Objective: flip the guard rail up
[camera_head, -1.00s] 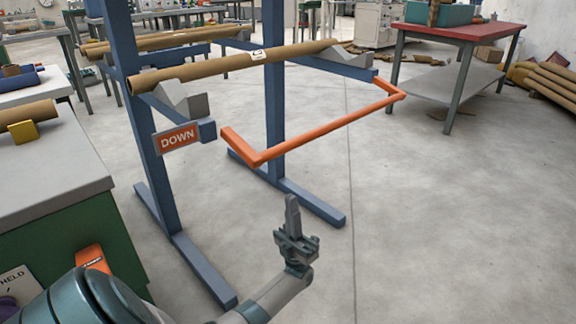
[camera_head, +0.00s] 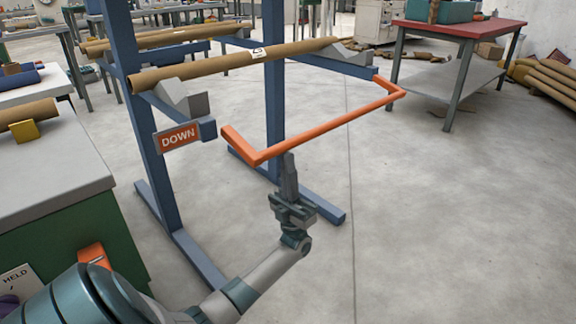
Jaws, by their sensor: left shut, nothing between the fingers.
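The orange guard rail (camera_head: 330,125) hangs low at the front of the blue rack, its long bar running from near left to far right. A sign reading DOWN (camera_head: 178,137) is on the rack's left post, beside the rail's near end. My left gripper (camera_head: 289,160) is shut and empty, its fingers pointing up. In the picture its tips lie just below the rail's bar, near the left corner; I cannot tell whether they touch it. My right gripper is not in view.
The blue rack (camera_head: 150,150) holds a long brown roll (camera_head: 220,68) in grey cradles above the rail. A grey-topped green cabinet (camera_head: 50,165) stands at the left. A red-topped table (camera_head: 460,30) stands at the back right. The floor right of my gripper is clear.

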